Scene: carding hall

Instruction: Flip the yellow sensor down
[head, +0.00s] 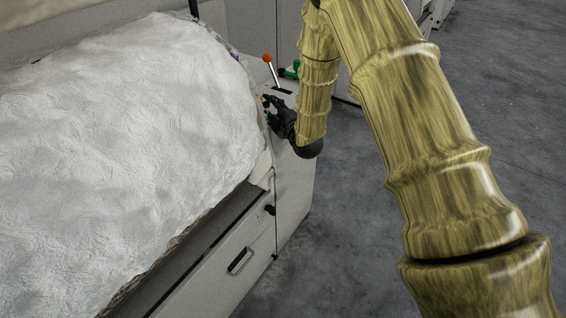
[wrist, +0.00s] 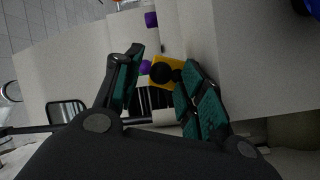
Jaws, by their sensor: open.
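The yellow sensor (wrist: 157,84) is a small yellow block with a black round part on its face. In the wrist view it shows between and just beyond the fingers of my gripper (wrist: 164,58), partly covered by the right finger. My gripper is open, with the fingers to either side of the sensor; I cannot tell whether either touches it. In the head view my gripper (head: 268,106) is at the machine's edge beside the white fibre, and the sensor is too small there to make out clearly.
A lever with an orange ball (head: 267,58) and a green handle (head: 290,72) stand just behind my gripper. White fibre (head: 120,130) fills the left. Purple knobs (wrist: 151,19) sit near the sensor. Open floor (head: 350,230) lies to the right.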

